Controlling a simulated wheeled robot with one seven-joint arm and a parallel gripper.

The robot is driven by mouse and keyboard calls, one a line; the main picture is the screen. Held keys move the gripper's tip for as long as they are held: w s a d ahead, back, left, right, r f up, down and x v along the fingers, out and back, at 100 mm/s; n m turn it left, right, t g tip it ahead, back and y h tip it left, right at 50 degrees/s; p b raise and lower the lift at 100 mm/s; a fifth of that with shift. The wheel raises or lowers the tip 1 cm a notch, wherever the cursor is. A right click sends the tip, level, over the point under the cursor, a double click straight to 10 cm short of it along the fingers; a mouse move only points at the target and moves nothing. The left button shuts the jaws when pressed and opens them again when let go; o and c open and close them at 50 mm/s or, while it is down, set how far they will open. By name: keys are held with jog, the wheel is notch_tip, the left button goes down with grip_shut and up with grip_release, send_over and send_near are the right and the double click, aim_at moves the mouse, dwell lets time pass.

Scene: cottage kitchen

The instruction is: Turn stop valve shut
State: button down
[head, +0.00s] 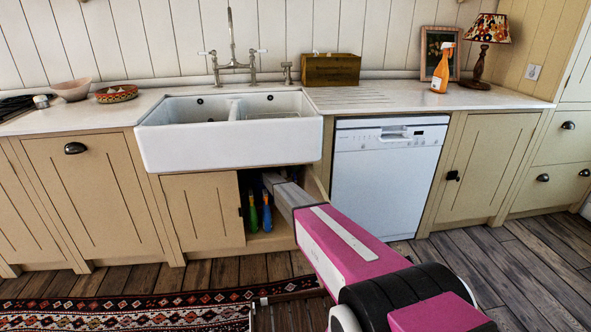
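The stop valve is not visible in the head view. An open cupboard (268,238) under the white double sink (228,146) shows a dark interior with a green bottle (253,212) and a blue bottle (266,212) standing inside. My pink and grey arm reaches from the lower right into this cupboard opening. My gripper is hidden inside the cupboard, so I cannot see its fingers or whether it touches anything.
The closed cupboard door (203,210) borders the opening on the left. A white dishwasher (388,180) stands to the right. A patterned rug (150,312) lies on the wooden floor in front. An orange spray bottle (442,70) stands on the worktop.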

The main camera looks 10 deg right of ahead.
jog(key=shift+a+f+h, duration=0.15)
jog(key=shift+a+h, duration=1)
jog(key=shift+h, duration=0.25)
jog(key=c, duration=1.3)
grip_release()
jog(key=shift+a, duration=0.1)
jog(key=a, duration=1.3)
jog(key=shift+f, duration=0.25)
